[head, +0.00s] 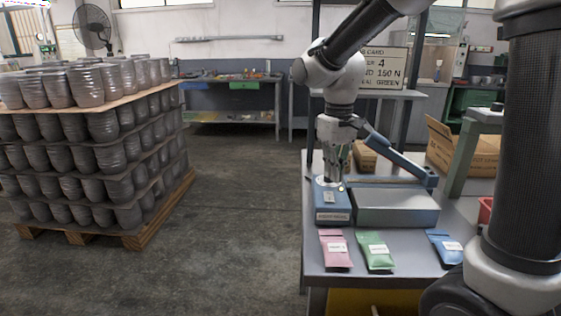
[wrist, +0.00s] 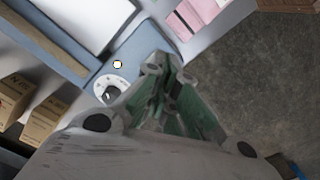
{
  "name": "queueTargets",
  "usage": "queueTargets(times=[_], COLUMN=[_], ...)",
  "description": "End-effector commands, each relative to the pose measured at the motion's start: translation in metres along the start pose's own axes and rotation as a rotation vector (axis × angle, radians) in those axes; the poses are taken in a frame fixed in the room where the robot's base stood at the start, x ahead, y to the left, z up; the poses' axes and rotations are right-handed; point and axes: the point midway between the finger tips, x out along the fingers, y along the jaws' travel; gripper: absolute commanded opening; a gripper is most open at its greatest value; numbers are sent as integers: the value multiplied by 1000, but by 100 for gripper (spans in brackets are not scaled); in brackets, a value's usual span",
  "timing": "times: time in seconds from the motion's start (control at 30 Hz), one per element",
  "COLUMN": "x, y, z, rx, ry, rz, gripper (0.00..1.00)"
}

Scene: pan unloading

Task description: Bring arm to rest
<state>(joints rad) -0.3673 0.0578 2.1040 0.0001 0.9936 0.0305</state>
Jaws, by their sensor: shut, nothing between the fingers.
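My arm reaches down over the workbench at the right of the head view. My gripper (head: 337,180) points downward over the blue front part of a blue and grey machine (head: 395,207), close to its top. In the wrist view my gripper (wrist: 170,75) has its fingers together with nothing between them. Beside the fingertips in the wrist view are a round white dial with a dark knob (wrist: 109,90) and a small lit yellowish button (wrist: 117,64). I cannot tell whether the fingertips touch the machine.
Pink (head: 336,251), green (head: 376,252) and blue (head: 445,247) packets lie along the bench's front (head: 316,262). Cardboard boxes (head: 365,157) stand behind the machine. A sign (head: 385,68) is behind my arm. A pallet stacked with grey pots (head: 95,130) stands left; the floor between is clear.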

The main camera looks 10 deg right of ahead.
Motion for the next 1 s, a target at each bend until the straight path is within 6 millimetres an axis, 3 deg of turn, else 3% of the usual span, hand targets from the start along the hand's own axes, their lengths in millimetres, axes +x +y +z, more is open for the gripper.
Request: queueTargets(times=[0.07,0.4,0.6,0.8,1.0], x=[7,-27,-39,-54,-60], y=[1,44,60,70,74], z=[23,145,202,228,233], rx=[-5,130,235,309,339], ry=[-22,131,257,361,386], rz=[0,5,25,50,59], gripper=[0,0,0,0,0])
